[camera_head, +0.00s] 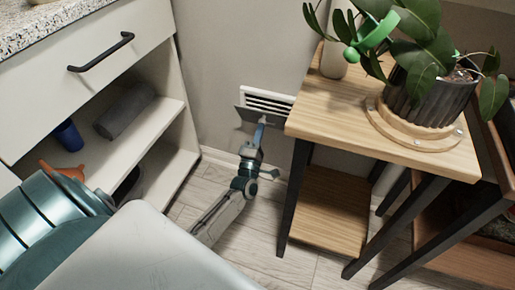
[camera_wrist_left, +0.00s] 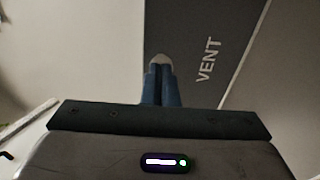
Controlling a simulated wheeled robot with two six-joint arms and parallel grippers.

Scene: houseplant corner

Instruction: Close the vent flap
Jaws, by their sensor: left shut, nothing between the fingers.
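The white slatted vent (camera_head: 270,98) is low on the grey wall, between the cabinet and the wooden plant stand. Its dark grey flap (camera_head: 246,115) stands out below the slats, so the vent is open and the slats show. In the left wrist view the flap (camera_wrist_left: 185,95) fills the upper middle and bears the word VENT. My left gripper (camera_head: 262,122) is at the flap, its blue fingers shut and empty. In the wrist view the fingertips (camera_wrist_left: 160,62) overlap the flap; I cannot tell whether they touch. My right gripper is not in view.
The wooden plant stand (camera_head: 340,115) is close on the right, with a potted plant (camera_head: 430,95) on top. The white open-shelved cabinet (camera_head: 165,115) is on the left, holding a blue cup (camera_head: 68,136) and a grey roll (camera_head: 125,111). Bare floor (camera_head: 250,235) lies between them.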

